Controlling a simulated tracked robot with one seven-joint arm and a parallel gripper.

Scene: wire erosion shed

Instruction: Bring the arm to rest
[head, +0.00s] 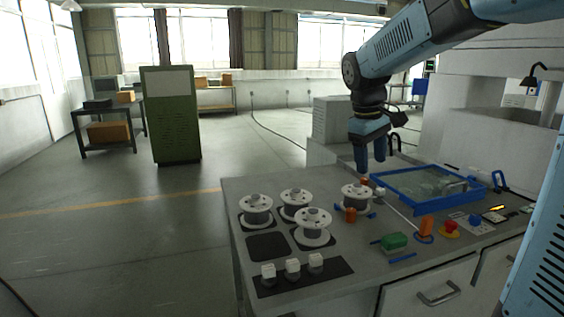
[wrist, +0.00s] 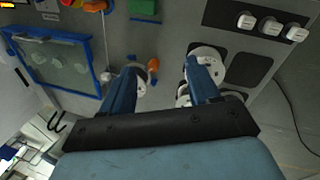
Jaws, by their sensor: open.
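My gripper (head: 370,158) hangs from my blue arm above the back of the grey workbench (head: 240,189), pointing down. In the wrist view my gripper (wrist: 163,75) has its two blue fingers spread wide with nothing held between them. A wire spool (head: 356,197) stands on the bench below and in front of the fingers, apart from them in the head view. Three more spools stand at the left of the bench, one of them the near spool (head: 312,229). The wrist view shows spools partly hidden behind the fingers.
A blue-framed tray (head: 405,169) lies right of my gripper. A green block (head: 394,242), a red button (head: 450,228) and orange items are at the bench's front right. Three white blocks sit on a dark strip (head: 335,267). A green cabinet (head: 170,115) stands on the open floor behind left.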

